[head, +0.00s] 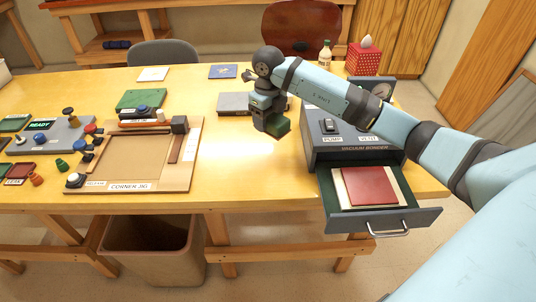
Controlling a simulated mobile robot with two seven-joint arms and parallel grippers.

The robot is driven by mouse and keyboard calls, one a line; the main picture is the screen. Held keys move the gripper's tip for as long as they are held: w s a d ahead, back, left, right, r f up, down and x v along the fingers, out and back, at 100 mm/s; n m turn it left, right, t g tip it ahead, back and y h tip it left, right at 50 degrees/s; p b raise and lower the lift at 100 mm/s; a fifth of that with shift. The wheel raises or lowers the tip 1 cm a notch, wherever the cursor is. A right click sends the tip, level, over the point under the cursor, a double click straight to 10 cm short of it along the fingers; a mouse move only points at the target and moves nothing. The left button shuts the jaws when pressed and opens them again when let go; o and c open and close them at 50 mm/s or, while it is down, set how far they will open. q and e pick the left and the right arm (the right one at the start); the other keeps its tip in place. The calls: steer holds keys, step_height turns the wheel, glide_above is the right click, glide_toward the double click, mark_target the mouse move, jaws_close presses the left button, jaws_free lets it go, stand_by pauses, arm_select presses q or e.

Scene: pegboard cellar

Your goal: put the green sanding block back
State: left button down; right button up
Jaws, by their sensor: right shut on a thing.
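The green sanding block (281,124) is a small dark green block at the middle of the yellow table, just left of the grey vacuum binder. My right gripper (270,125) points down from above and is shut on it. The gripper hides much of the block, and I cannot tell whether its underside touches the table. My left gripper is not in view.
The vacuum binder (352,157) has its drawer (384,221) pulled out at the front, with a red board inside. A wooden corner jig (185,170) lies left. Table between jig and binder is mostly clear.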

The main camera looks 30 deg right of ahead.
glide_above(268, 160)
step_height(268, 160, down, 9)
steer(key=shift+f, duration=2.35)
steer(key=o, duration=0.9)
steer(key=shift+f, duration=0.1)
steer(key=shift+r, duration=0.2)
step_height(268, 160, up, 11)
steer(key=shift+r, duration=0.45)
